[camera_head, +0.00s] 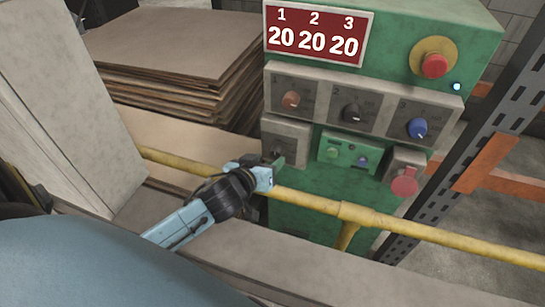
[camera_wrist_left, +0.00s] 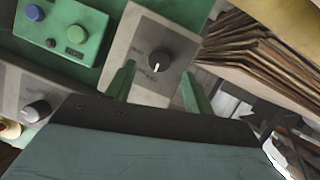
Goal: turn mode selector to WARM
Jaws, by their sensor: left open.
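The mode selector appears to be the dark round knob on a grey plate at the lower left of the green machine's front. In the head view the knob (camera_head: 276,153) is partly hidden by my gripper. In the left wrist view the knob (camera_wrist_left: 159,60) shows whole, with a pale pointer mark toward the picture's bottom; the lettering around it is too small to read surely. My left gripper (camera_head: 277,165) is open in front of it. Its green fingers (camera_wrist_left: 158,84) show in the wrist view on either side below the knob, with nothing held. My right gripper is not in view.
The green machine (camera_head: 325,205) carries three dials above: orange (camera_head: 290,100), black (camera_head: 352,112), blue (camera_head: 417,128). A red display (camera_head: 318,36) reads 20 20 20. Red buttons (camera_head: 434,65) (camera_head: 404,183) are at right. A yellow pipe (camera_head: 400,228) crosses low in front.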

